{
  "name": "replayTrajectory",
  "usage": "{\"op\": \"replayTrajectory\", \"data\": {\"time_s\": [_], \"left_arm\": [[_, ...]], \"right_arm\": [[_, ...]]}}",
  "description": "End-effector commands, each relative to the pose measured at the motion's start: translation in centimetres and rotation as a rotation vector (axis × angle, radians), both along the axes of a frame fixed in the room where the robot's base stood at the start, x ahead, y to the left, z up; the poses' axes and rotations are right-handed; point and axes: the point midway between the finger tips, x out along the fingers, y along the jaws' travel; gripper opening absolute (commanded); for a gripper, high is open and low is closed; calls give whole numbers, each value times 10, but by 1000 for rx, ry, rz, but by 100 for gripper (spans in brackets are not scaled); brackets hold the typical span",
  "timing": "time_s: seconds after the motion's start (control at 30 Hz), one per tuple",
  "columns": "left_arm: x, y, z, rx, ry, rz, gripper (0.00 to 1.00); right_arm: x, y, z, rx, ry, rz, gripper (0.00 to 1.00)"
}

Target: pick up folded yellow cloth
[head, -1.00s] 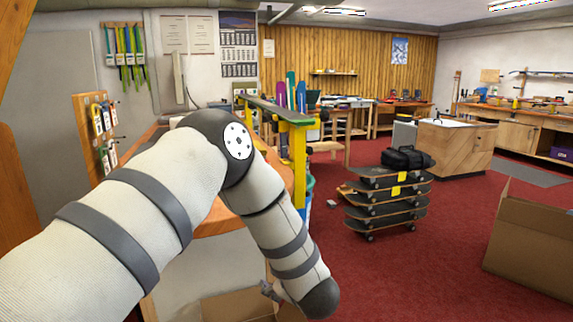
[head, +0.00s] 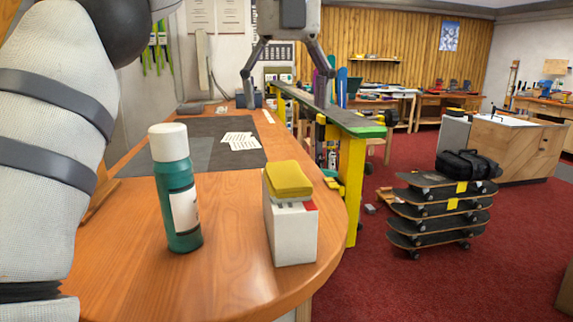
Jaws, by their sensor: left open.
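The folded yellow cloth (head: 289,179) lies on top of a small white box (head: 292,233) near the rounded right end of the wooden bench. My left gripper (head: 285,88) hangs at the top middle of the head view, fingers pointing down and spread wide. It is open and empty, and in the picture it is above the cloth, apart from it. My right gripper is not in view.
A green bottle with a white cap (head: 176,190) stands on the bench (head: 130,260), left of the box. A dark mat (head: 190,147) with papers lies behind. A green-topped yellow stand (head: 352,180) is to the right. Stacked skateboards (head: 440,212) stand on the red floor.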

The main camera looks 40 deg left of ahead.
Motion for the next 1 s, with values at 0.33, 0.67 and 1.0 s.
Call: {"op": "replayTrajectory", "data": {"time_s": [0.33,0.67,1.0], "left_arm": [[-3,0,-43,-2,-1,-3,80],[-7,-3,-95,-2,-2,-3,80],[-5,-3,-120,0,-2,0,80]], "right_arm": [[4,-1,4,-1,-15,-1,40],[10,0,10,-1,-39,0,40],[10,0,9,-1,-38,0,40]]}}
